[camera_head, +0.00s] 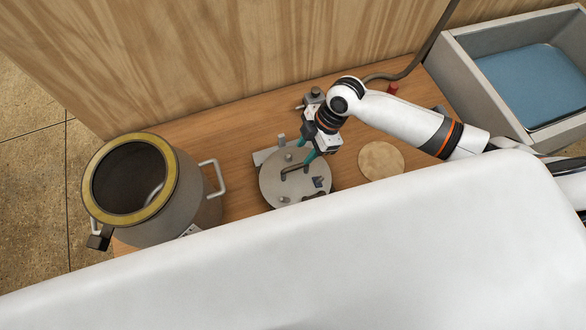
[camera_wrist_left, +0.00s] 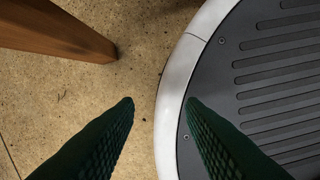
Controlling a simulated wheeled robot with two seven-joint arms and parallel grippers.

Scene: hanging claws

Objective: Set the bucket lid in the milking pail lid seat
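The bucket lid (camera_head: 272,187), a grey metal disc with a dark bar handle and small fittings, lies on the wooden bench. The milking pail (camera_head: 178,215) stands to its left, its round mouth uncovered inside a yellowish ring, the lid seat (camera_head: 97,205). My right gripper (camera_head: 305,152) is just above the lid at the handle's right end. Its green fingers look spread apart; whether they touch the handle is unclear. My left gripper (camera_wrist_left: 160,104) is open and empty, pointing down at the floor and my base; it is not visible in the head view.
A round pale wooden disc (camera_head: 381,160) lies right of the lid. A grey trough (camera_head: 485,85) with a blue bottom is at the upper right. A wooden wall (camera_head: 200,50) rises behind the bench. A dark hose (camera_head: 415,62) and small red knob (camera_head: 393,89) are near the wall.

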